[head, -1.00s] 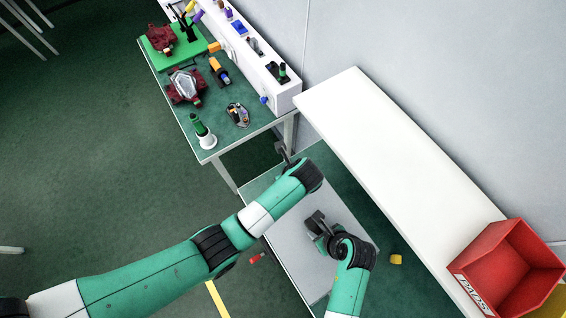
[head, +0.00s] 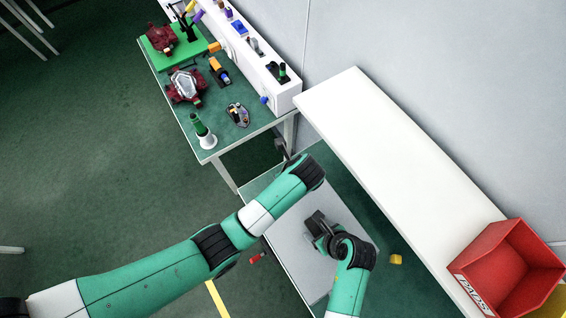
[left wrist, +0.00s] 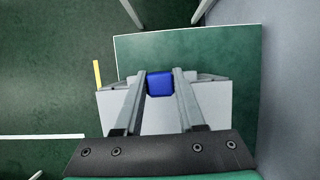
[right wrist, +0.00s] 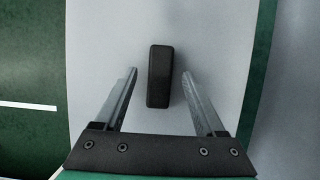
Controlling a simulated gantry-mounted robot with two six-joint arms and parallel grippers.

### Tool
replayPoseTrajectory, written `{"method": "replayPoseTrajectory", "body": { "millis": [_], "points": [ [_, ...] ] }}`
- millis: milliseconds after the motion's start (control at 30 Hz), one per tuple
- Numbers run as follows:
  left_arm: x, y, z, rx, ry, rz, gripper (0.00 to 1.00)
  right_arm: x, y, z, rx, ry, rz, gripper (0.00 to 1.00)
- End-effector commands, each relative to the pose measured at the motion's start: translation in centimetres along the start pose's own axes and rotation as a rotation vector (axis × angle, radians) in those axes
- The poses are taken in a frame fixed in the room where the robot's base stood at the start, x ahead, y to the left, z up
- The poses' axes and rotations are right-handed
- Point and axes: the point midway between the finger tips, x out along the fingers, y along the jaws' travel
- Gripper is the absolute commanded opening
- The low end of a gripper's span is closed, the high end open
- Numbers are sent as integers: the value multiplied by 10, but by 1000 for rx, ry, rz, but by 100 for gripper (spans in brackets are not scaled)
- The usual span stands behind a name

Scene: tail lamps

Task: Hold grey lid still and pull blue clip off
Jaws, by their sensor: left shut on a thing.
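A small blue piece, apparently the blue clip (left wrist: 160,84), sits between the fingertips of my left gripper (left wrist: 160,74) in the left wrist view; the gripper is shut on it. In the head view the left gripper (head: 291,160) is mostly hidden by its own wrist. My right gripper (right wrist: 160,72) is open, with a gap on each side of a dark rounded block (right wrist: 160,90) between its fingers. I cannot tell whether this block is the grey lid. In the head view the right gripper (head: 325,236) is over the low grey table.
The low grey table (head: 300,262) is below both grippers. A long white shelf (head: 385,150) runs along the right, with a red bin (head: 510,265) at its end. A green-topped table (head: 215,150) with lamp parts stands at the back. A yellow piece (head: 397,259) lies on the right.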

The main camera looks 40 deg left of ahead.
Motion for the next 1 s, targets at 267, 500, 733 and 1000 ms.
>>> {"method": "replayPoseTrajectory", "body": {
  "millis": [267,500,733,1000],
  "points": [
    [0,0,0,0,0,0,0,-6,-1,0,0,-2,-2,72],
    [0,0,0,0,0,0,0,-55,-2,0,0,-4,-6,72],
    [0,0,0,0,0,0,0,-105,-1,0,0,-2,-3,72],
    [0,0,0,0,0,0,0,-121,0,0,1,0,0,72]
  ]
}}
